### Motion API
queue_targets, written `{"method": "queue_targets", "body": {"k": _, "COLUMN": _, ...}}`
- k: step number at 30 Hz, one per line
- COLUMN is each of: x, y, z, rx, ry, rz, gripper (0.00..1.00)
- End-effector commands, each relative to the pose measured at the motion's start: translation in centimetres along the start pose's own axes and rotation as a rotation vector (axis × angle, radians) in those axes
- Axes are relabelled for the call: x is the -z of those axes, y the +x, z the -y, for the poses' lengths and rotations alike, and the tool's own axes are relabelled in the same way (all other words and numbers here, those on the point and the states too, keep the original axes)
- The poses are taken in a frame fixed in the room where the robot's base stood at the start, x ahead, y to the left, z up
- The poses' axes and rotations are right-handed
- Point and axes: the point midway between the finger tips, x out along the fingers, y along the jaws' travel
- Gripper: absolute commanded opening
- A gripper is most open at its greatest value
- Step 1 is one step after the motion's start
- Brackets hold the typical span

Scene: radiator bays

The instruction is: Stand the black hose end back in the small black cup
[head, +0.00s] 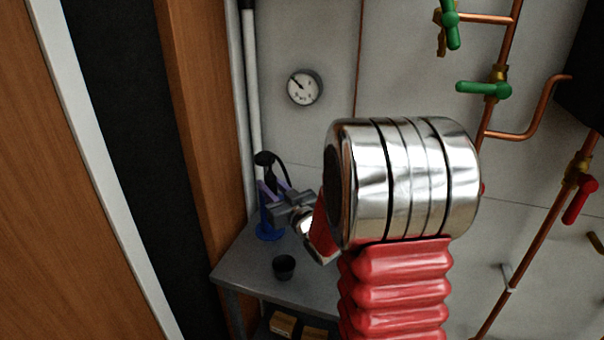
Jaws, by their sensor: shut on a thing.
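The small black cup (283,267) stands upright and looks empty on the grey bench, near its front edge. My gripper (272,188) is at the back left of the bench, above and behind the cup. The black hose (281,164) loops over behind the fingers. The lower part of the hose end is hidden by the gripper body, so I cannot tell its exact tilt.
A blue round base (268,232) stands on the grey bench (250,262) just below my gripper. A white pipe (252,100) runs up the wall behind. A wooden post (205,120) closes off the left. Copper pipes with green valve handles (484,89) are at right.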

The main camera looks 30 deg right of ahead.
Motion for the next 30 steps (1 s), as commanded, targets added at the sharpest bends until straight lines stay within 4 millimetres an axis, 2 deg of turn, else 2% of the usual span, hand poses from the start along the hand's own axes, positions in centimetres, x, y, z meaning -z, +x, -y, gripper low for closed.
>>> {"method": "queue_targets", "body": {"k": 1, "x": -0.7, "y": 0.4, "z": 1.8, "rx": 0.011, "ry": 0.002, "rz": 0.002, "gripper": 0.00}}
{"method": "queue_targets", "body": {"k": 8, "x": -3.8, "y": 1.3, "z": 8.1, "rx": 0.022, "ry": 0.001, "rz": 0.003, "gripper": 0.00}}
{"method": "queue_targets", "body": {"k": 18, "x": -8.3, "y": 0.5, "z": 16.4, "rx": 0.025, "ry": -0.001, "rz": 0.003, "gripper": 0.00}}
{"method": "queue_targets", "body": {"k": 24, "x": -9.7, "y": -0.2, "z": 18.6, "rx": 0.020, "ry": -0.001, "rz": 0.000, "gripper": 0.00}}
{"method": "queue_targets", "body": {"k": 30, "x": -9.8, "y": -0.3, "z": 18.8, "rx": 0.018, "ry": -0.001, "rz": -0.001, "gripper": 0.00}}
